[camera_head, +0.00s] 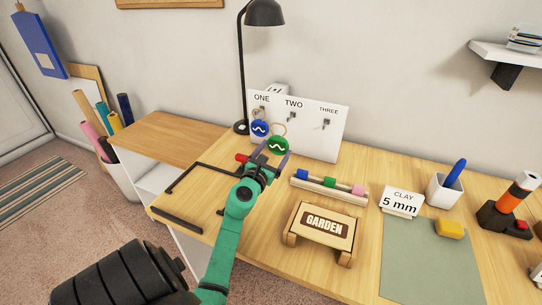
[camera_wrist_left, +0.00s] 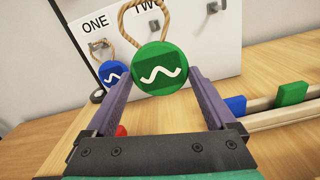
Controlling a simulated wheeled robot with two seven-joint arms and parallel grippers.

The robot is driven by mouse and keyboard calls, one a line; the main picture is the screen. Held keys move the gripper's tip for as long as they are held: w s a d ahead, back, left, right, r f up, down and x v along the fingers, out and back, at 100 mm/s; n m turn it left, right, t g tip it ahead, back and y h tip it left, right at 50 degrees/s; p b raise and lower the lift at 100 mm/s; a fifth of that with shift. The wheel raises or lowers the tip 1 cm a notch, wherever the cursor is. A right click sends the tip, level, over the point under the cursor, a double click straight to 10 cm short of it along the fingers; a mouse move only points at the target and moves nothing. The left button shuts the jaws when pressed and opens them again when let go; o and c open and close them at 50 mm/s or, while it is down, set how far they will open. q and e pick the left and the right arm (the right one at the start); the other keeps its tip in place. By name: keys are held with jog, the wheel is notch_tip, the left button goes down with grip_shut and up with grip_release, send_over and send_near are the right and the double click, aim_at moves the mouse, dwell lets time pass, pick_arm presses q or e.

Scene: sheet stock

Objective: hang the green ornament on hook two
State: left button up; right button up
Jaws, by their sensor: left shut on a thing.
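The green ornament (camera_head: 278,146) is a round disc with a white wavy line and a rope loop on top. My left gripper (camera_head: 275,151) is shut on it; in the left wrist view the disc (camera_wrist_left: 160,68) sits upright between the purple fingertips (camera_wrist_left: 164,76). It is held in front of the white hook board (camera_head: 319,147), below the TWO label. Hook two (camera_head: 291,117) is bare in the head view, above the loop. My right gripper is not in view.
A blue ornament (camera_head: 260,129) hangs at hook one, close left of the green one. Hook three (camera_head: 326,123) is empty. A black lamp (camera_head: 241,75) stands at the board's left. A rack of coloured blocks (camera_head: 329,186) and a GARDEN sign (camera_head: 325,225) stand in front.

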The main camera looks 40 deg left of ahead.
pick_arm(q)
jog(key=shift+b+x, duration=0.35)
jog(key=shift+x, duration=2.65)
jog(key=b+x, duration=0.1)
jog(key=x, duration=0.3)
jog(key=shift+w+f, duration=0.1)
jog(key=shift+f, duration=0.1)
jog(key=shift+f+b, duration=1)
jog(key=shift+f, duration=0.05)
jog(key=shift+f+b, duration=0.3)
jog(key=shift+f, duration=0.1)
jog(key=shift+d, duration=0.1)
jog(key=o, duration=1)
